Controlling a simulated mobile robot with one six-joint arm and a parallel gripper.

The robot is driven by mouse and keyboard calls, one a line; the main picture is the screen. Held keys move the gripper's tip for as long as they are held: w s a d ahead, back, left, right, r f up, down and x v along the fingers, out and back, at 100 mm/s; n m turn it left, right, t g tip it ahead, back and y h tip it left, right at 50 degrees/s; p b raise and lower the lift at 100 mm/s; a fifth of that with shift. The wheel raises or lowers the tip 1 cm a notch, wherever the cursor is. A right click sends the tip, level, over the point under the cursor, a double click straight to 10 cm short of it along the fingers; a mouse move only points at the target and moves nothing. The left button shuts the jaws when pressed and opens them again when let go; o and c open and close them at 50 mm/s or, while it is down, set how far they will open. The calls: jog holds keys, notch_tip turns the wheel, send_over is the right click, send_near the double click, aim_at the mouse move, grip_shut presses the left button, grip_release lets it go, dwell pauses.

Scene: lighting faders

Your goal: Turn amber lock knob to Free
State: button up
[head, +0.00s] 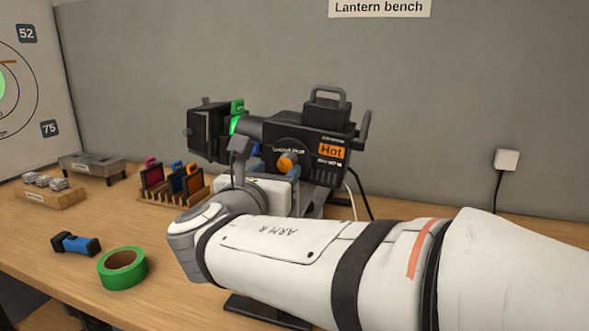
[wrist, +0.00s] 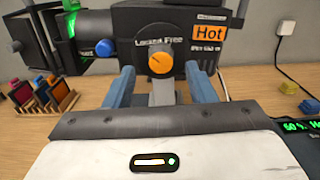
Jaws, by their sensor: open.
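The amber lock knob (wrist: 161,65) sits on the side of the black lantern, below the printed words Locked and Free. Its pale pointer mark appears to lean up and left, toward Locked. The knob also shows in the head view (head: 287,162), just beyond my wrist. My gripper (wrist: 160,76) is open and empty, with one blue-grey finger on each side below the knob in the wrist view. The fingers seem apart from the knob; the exact gap in depth is hard to tell. In the head view my arm hides the lower part of the lantern's stand.
The lantern (head: 310,125) has a blue knob (wrist: 105,47) left of the amber one and an orange Hot label (wrist: 209,33). A rack of coloured frames (head: 170,195), green tape (head: 122,268) and a blue-black tool (head: 76,243) lie left. A wall socket (head: 507,159) is right.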

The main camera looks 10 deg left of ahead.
aim_at(284, 164)
jog(key=shift+w+d, duration=0.15)
jog(key=shift+w, duration=1.8)
jog(key=c, duration=1)
